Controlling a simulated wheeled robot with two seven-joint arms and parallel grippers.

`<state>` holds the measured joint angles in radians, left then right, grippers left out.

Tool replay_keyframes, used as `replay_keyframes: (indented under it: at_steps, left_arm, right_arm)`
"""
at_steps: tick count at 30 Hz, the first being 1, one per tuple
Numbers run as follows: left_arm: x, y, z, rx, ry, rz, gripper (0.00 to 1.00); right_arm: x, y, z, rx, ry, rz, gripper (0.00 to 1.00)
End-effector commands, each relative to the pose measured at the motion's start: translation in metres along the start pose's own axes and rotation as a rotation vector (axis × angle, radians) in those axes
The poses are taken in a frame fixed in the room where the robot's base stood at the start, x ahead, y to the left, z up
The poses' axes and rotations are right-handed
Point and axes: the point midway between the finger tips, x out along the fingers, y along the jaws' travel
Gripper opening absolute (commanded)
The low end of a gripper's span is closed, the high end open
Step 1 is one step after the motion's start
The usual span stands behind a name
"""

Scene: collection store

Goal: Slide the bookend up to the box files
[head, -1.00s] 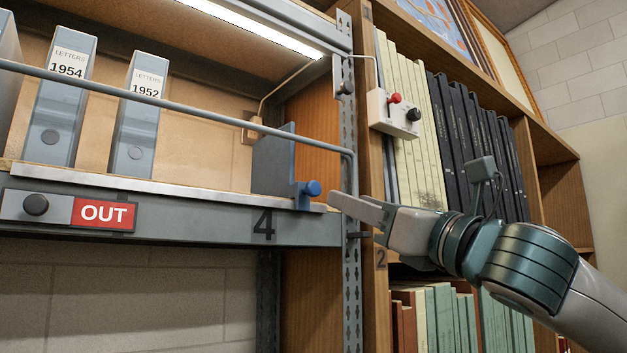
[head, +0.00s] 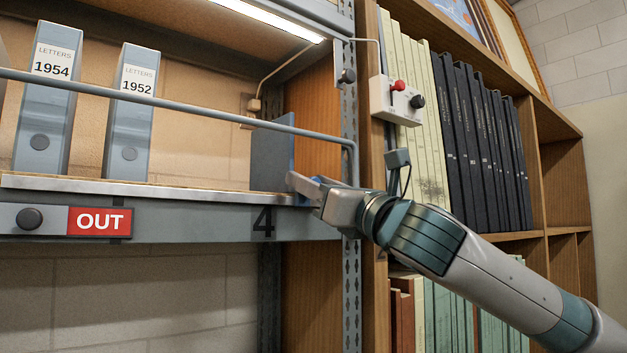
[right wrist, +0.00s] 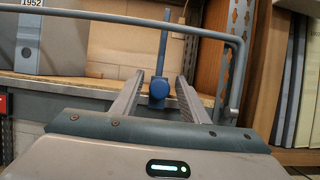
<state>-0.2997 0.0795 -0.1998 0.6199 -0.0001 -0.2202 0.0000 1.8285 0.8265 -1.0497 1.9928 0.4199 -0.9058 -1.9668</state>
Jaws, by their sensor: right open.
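The bookend (head: 270,155) is an upright blue-grey plate near the right end of the metal shelf. Two grey-blue box files, 1954 (head: 45,110) and 1952 (head: 130,125), stand upright to the left, with a wide gap between 1952 and the bookend. My right gripper (head: 303,183) is open at the shelf edge, one finger on each side of the knob; contact cannot be told. My left gripper is not in view.
A grey rail (head: 200,108) runs across the shelf front above the gripper and bends down at the right. A perforated post (head: 349,240) and a switch box (head: 396,101) stand to the right. The shelf board between 1952 and the bookend is clear.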

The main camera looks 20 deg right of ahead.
Motion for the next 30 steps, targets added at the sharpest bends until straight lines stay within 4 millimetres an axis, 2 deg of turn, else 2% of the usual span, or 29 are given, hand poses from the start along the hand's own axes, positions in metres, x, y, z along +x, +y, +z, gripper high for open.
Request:
replay_keyframes:
  at_steps: [5, 9, 10, 16, 20, 25, 30]
  left_arm:
    - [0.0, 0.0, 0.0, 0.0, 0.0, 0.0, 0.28]
    - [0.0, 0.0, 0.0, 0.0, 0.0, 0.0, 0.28]
    - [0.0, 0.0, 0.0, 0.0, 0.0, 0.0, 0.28]
    - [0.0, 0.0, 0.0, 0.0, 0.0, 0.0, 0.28]
    - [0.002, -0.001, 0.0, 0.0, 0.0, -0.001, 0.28]
    - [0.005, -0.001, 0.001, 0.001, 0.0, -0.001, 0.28]
    - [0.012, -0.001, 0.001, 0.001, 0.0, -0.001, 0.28]
  right_arm:
    - [0.0, 0.0, 0.0, 0.0, 0.0, 0.0, 0.38]
    - [0.0, 0.0, 0.0, 0.0, 0.0, 0.0, 0.05]
    - [0.0, 0.0, 0.0, 0.0, 0.0, 0.0, 0.0]
    - [0.0, 0.001, 0.0, 0.0, 0.0, 0.0, 0.0]
    - [-0.001, 0.009, 0.0, -0.001, 0.0, 0.002, 0.0]
    - [-0.001, 0.035, -0.001, 0.0, 0.0, 0.007, 0.0]
    - [-0.002, 0.078, -0.003, -0.002, -0.001, 0.011, 0.0]
